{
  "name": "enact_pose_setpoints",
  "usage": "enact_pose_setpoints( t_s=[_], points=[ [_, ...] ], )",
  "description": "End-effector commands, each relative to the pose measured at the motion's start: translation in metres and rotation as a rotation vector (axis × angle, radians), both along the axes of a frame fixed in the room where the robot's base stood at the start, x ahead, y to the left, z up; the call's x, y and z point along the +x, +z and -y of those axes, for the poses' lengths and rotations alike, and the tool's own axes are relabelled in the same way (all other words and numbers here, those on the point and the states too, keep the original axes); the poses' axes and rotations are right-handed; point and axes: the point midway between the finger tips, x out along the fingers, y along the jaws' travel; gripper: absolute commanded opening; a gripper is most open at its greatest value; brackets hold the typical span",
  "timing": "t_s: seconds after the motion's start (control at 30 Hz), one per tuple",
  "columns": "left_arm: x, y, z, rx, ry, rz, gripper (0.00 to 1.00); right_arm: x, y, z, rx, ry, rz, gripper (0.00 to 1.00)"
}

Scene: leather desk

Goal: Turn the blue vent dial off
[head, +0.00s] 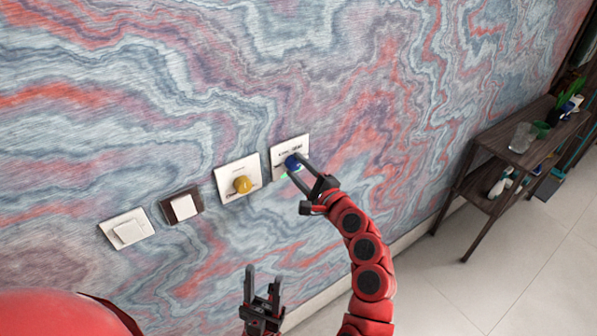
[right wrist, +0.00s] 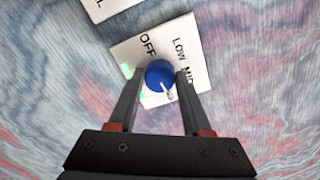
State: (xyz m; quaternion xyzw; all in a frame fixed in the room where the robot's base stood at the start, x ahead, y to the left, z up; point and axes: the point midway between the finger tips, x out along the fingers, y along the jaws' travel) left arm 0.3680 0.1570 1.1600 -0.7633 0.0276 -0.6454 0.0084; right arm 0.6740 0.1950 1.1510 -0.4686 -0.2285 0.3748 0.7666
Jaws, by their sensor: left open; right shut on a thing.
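The blue vent dial (head: 292,161) sits on a white wall plate (head: 304,142), the rightmost of a row. In the right wrist view the round blue dial (right wrist: 159,74) lies between the two fingertips of my right gripper (right wrist: 160,80), which is shut on it. The plate (right wrist: 195,55) carries the words OFF, LOW and MID. A pale pointer on the dial points to the lower right in that view, away from OFF. My right gripper (head: 299,172) hides part of the plate. My left gripper (head: 262,275) is open and empty, low and away from the wall plates.
A yellow dial (head: 242,185) on a white plate is just left of the blue one. Farther left are a dark-framed switch (head: 184,206) and a white switch (head: 128,231). A dark shelf table (head: 505,150) with glasses and a plant stands at the right.

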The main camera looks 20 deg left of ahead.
Motion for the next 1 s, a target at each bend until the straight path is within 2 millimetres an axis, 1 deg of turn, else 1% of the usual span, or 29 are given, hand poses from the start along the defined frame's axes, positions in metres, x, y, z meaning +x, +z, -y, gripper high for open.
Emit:
enact_pose_setpoints(
  t_s=[0.03,0.3,0.67,1.0],
  points=[
    [0.0,-0.01,0.0,0.0,0.0,0.0,0.5,0.0,-0.004,0.0,-0.017,0.001,0.026,0.0],
    [0.0,-0.045,0.0,0.0,0.0,0.0,0.5,0.0,-0.009,0.0,-0.164,-0.002,0.212,0.0],
    [0.0,-0.097,0.0,0.0,0.0,0.0,0.5,0.0,-0.01,0.0,-0.376,-0.001,0.484,0.0],
    [0.0,-0.151,0.0,0.0,0.0,0.0,0.5,0.0,-0.011,-0.001,-0.573,0.0,0.739,0.0]
  ],
)
